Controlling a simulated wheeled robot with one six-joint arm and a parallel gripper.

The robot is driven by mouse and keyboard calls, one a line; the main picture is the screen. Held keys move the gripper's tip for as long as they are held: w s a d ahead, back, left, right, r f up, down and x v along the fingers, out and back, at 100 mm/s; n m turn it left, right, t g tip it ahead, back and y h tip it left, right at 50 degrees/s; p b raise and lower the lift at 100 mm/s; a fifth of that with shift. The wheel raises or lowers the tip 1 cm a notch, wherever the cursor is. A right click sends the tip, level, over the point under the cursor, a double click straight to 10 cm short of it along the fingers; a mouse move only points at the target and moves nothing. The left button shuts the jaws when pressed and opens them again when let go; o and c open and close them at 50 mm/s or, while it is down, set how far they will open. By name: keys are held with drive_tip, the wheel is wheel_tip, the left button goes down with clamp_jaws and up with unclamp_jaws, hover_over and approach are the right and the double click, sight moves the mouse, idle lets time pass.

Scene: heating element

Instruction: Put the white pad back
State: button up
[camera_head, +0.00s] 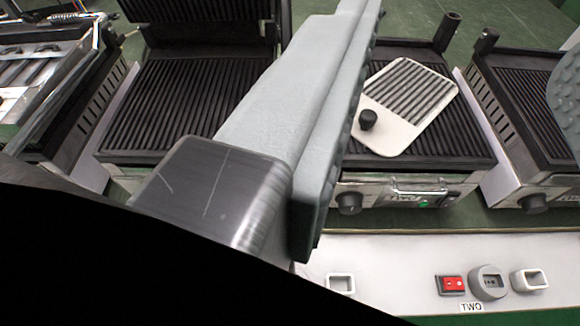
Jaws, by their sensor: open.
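The white pad (393,138) lies on the black ribbed plate of the middle-right grill (465,150), turned at an angle to the ribs. It is a thin white piece with rounded corners, a grey striped area and a black knob (368,119) near its lower left. My gripper (455,95) is open. One grey padded finger crosses the middle of the view and hides the grill's left part. Part of the other finger shows at the right edge. The pad shows between the two fingers, and nothing is held. I cannot tell the height of the fingers above it.
Another ribbed grill (180,110) with a raised lid stands to the left, and one more grill (520,100) to the right. A white panel (400,265) in front carries a red switch (451,285), sockets and a "TWO" label. A metal tray (40,75) is far left.

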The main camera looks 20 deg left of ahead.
drive_tip(key=shift+o, duration=0.4)
drive_tip(key=shift+s+r+m, duration=0.15)
drive_tip(key=shift+s+m, duration=0.15)
drive_tip(key=shift+s, duration=0.15)
drive_tip(key=m+g, duration=1.6)
drive_tip(key=m, duration=0.9)
hover_over(368, 114)
drive_tip(key=f, duration=2)
drive_tip(key=shift+s+a, duration=0.2)
drive_tip(key=shift+w+d+f, duration=0.1)
drive_tip(key=shift+w+f, duration=0.05)
drive_tip(key=shift+f, duration=1.25)
drive_tip(key=shift+w+d+f, duration=0.1)
drive_tip(key=shift+f, duration=1.3)
clamp_jaws()
drive_tip(key=shift+r, duration=0.15)
